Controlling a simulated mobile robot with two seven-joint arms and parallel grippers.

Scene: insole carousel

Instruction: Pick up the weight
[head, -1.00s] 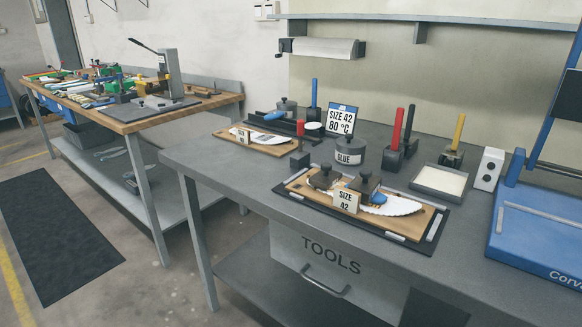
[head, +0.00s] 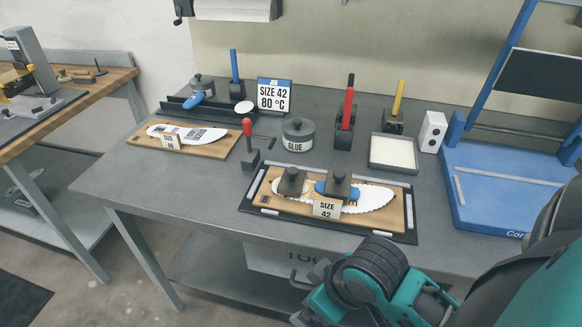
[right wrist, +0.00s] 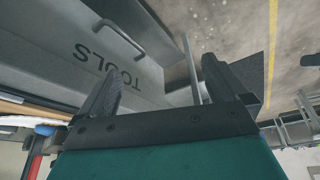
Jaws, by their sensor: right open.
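Two dark weights with round knobs, one at the left (head: 292,182) and one at the right (head: 338,186), stand on the white insole (head: 375,198) in the head view. The insole lies on a wooden board (head: 285,204) with a "SIZE 42" card (head: 326,208) at its front. A blue piece shows beside the right weight. My right gripper (right wrist: 158,85) is open and empty in the right wrist view, facing the TOOLS drawer and floor. In the head view my right arm is in front of the bench, and its fingertips are not visible. My left gripper is not in view.
A red-knobbed block (head: 249,158), a glue pot (head: 298,135), a white tray (head: 393,153) and tool holders stand behind the board. A blue machine (head: 495,200) is at the right. A second board (head: 200,151) lies left. The bench's front left is clear.

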